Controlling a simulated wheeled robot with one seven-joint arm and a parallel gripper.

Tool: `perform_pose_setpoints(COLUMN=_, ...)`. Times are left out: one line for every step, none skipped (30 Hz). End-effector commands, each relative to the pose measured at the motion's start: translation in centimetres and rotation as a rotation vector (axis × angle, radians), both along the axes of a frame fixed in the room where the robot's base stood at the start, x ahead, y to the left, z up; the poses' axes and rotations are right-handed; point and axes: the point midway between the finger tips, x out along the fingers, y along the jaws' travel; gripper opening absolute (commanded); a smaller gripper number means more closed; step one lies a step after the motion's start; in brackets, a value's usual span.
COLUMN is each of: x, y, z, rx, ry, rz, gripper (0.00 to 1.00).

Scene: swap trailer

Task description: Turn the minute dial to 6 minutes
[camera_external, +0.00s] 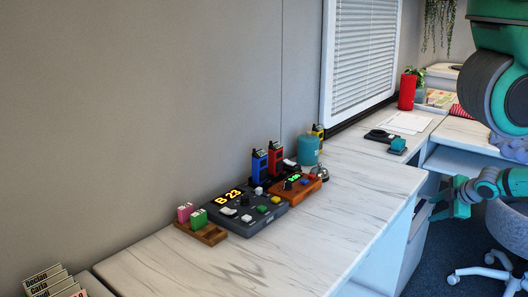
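A small orange-brown timer box (304,190) with a green lit display (293,177) stands on the marble-look counter. A dark round knob (288,185) shows beside the display; its marks and the exact digits are too small to read. My gripper (437,204) is at the right, beyond the counter's front edge and well apart from the timer. Its teal fingers are spread and nothing shows between them.
A dark grey console (264,216) reading "B 23" sits left of the timer. Blue (259,167) and red (275,160) radios and a teal canister (308,150) stand behind. A wooden holder (205,233) is farther left. The counter front (345,222) is clear. A chair (506,228) stands below my arm.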

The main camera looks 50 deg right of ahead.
Motion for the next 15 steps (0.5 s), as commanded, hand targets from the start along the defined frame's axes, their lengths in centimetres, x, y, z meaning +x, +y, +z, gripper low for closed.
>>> perform_pose_setpoints(x=1.3, y=-3.3, z=1.4, rx=-0.036, ry=0.018, rz=-0.007, gripper=0.4)
perform_pose_setpoints(x=1.9, y=-5.2, z=2.4, rx=-0.055, ry=0.029, rz=-0.014, gripper=0.4)
perform_pose_setpoints(x=2.7, y=-7.4, z=3.6, rx=-0.075, ry=0.042, rz=-0.023, gripper=0.4)
perform_pose_setpoints(x=3.2, y=-9.0, z=4.5, rx=-0.088, ry=0.05, rz=-0.031, gripper=0.4)
perform_pose_setpoints(x=3.9, y=-10.4, z=5.5, rx=-0.101, ry=0.057, rz=-0.036, gripper=0.4)
perform_pose_setpoints(x=4.7, y=-12.2, z=6.8, rx=-0.114, ry=0.064, rz=-0.044, gripper=0.4)
perform_pose_setpoints(x=5.5, y=-13.3, z=7.7, rx=-0.118, ry=0.069, rz=-0.048, gripper=0.4)
perform_pose_setpoints(x=6.3, y=-14.0, z=8.3, rx=-0.117, ry=0.075, rz=-0.048, gripper=0.4)
perform_pose_setpoints(x=7.7, y=-14.2, z=8.9, rx=-0.106, ry=0.083, rz=-0.042, gripper=0.4)
perform_pose_setpoints(x=8.9, y=-14.0, z=9.1, rx=-0.095, ry=0.09, rz=-0.034, gripper=0.4)
perform_pose_setpoints(x=10.1, y=-13.7, z=9.2, rx=-0.079, ry=0.098, rz=-0.024, gripper=0.4)
perform_pose_setpoints(x=11.7, y=-13.2, z=9.5, rx=-0.06, ry=0.107, rz=-0.012, gripper=0.4)
perform_pose_setpoints(x=12.9, y=-12.8, z=9.6, rx=-0.043, ry=0.117, rz=-0.002, gripper=0.4)
perform_pose_setpoints(x=14.1, y=-12.3, z=9.8, rx=-0.027, ry=0.126, rz=0.01, gripper=0.4)
perform_pose_setpoints(x=15.9, y=-11.5, z=10.1, rx=-0.003, ry=0.138, rz=0.028, gripper=0.4)
